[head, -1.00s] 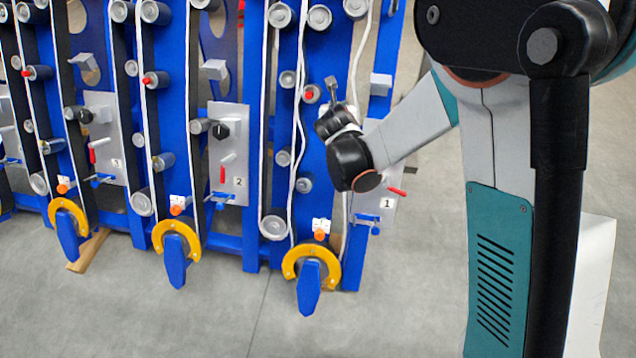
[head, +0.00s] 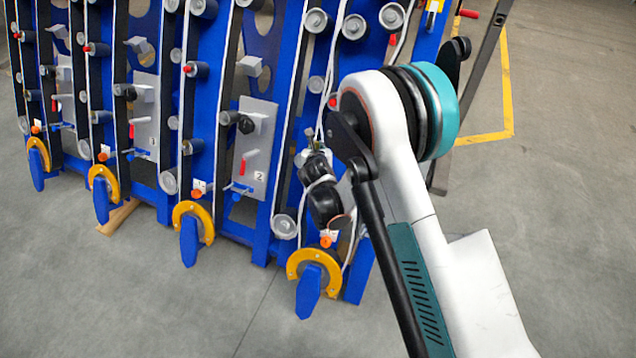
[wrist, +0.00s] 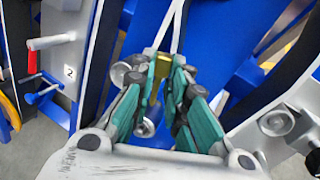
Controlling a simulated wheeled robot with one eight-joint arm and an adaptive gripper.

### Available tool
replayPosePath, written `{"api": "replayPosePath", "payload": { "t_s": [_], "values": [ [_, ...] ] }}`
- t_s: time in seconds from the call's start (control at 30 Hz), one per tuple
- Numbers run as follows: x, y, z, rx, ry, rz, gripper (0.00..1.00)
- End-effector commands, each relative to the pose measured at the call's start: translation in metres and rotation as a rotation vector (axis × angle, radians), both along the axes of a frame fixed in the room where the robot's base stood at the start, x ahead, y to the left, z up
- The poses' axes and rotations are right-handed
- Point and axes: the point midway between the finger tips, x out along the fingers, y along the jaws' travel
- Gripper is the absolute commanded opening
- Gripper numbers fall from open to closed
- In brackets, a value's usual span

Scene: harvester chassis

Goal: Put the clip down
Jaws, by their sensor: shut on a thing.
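In the wrist view my gripper (wrist: 161,72) is shut on a small yellow, gold-looking piece, which I take as the clip (wrist: 160,66). The clip sits between the fingertips, and the fingers hide part of it. A white strap runs just beyond it. In the head view my gripper (head: 313,148) is small, in front of the rightmost blue column of the rack. The clip cannot be made out clearly there. I cannot tell whether it touches the rack.
The blue rack (head: 205,110) carries grey rollers, white straps and yellow rings (head: 315,258) at its foot. The plate marked 2 (head: 262,150) is left of my gripper; it also shows in the wrist view (wrist: 68,71). Grey floor in front is clear.

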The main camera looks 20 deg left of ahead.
Motion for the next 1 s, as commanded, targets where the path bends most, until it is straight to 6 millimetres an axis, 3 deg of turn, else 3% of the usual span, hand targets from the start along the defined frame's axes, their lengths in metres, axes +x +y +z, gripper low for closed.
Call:
{"api": "replayPosePath", "payload": {
  "t_s": [0.03, 0.1, 0.3, 0.63, 0.83, 1.0],
  "values": [
    [0.0, 0.0, -0.017, 0.0, 0.0, 0.0, 0.0],
    [0.0, 0.0, -0.034, 0.0, 0.0, 0.0, 0.0],
    [0.0, 0.0, -0.076, 0.001, 0.0, 0.0, 0.0],
    [0.0, 0.0, -0.1, 0.0, 0.0, -0.001, 0.0],
    [0.0, 0.0, -0.129, 0.001, 0.0, 0.0, 0.0],
    [0.0, 0.0, -0.134, 0.001, 0.0, 0.0, 0.0]
  ]
}}
